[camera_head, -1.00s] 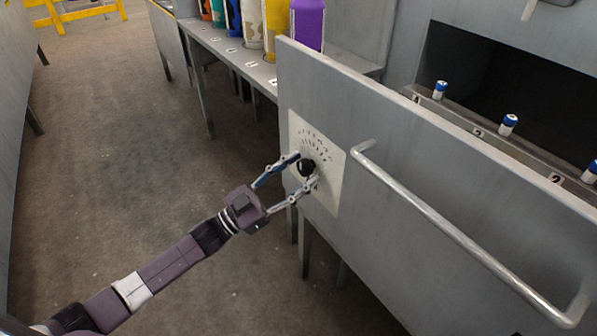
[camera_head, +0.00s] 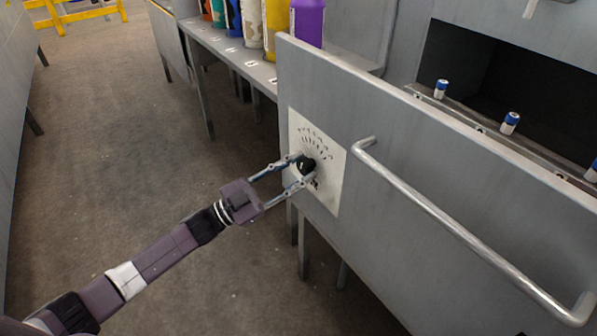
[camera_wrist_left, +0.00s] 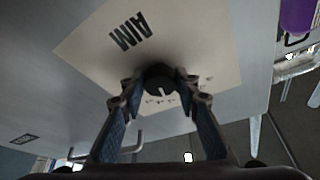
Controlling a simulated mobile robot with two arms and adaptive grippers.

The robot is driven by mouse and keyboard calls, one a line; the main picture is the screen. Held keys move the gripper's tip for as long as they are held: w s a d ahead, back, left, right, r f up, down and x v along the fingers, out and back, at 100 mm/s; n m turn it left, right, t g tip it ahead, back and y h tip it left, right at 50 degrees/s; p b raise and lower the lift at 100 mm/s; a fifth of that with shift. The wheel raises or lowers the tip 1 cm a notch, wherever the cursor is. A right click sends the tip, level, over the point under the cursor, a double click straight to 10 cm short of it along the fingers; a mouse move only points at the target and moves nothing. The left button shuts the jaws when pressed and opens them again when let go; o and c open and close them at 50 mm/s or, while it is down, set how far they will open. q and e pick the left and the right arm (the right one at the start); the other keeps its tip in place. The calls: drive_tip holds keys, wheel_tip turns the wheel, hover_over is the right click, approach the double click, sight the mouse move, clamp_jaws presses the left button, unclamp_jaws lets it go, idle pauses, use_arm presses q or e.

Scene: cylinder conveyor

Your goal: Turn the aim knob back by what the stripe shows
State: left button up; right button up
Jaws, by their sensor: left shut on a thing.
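The aim knob (camera_head: 307,164) is a small dark round knob on a pale dial plate (camera_head: 329,193) fixed to a grey panel. A fan of small dark marks spreads above the knob on the plate. My left gripper (camera_head: 306,168) is shut on the knob, one finger on each side. The left wrist view shows the dark knob (camera_wrist_left: 158,78) between the fingertips, with a short pale pointer line on it. The plate there carries the word AIM (camera_wrist_left: 130,31), upside down. The fingers hide part of the dial. No stripe can be made out. My right gripper is not in view.
A metal bar handle (camera_head: 440,222) sticks out from the panel (camera_head: 400,140) right of the dial. Behind the panel, blue-and-white cylinders (camera_head: 510,122) stand along a ledge. Several coloured containers (camera_head: 307,22) stand on a bench at the back. The floor (camera_head: 110,150) at left is clear.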

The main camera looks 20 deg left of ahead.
use_arm(q)
drive_tip(key=o, duration=1.2)
drive_tip(key=shift+c, duration=0.2)
drive_tip(key=v, duration=1.2)
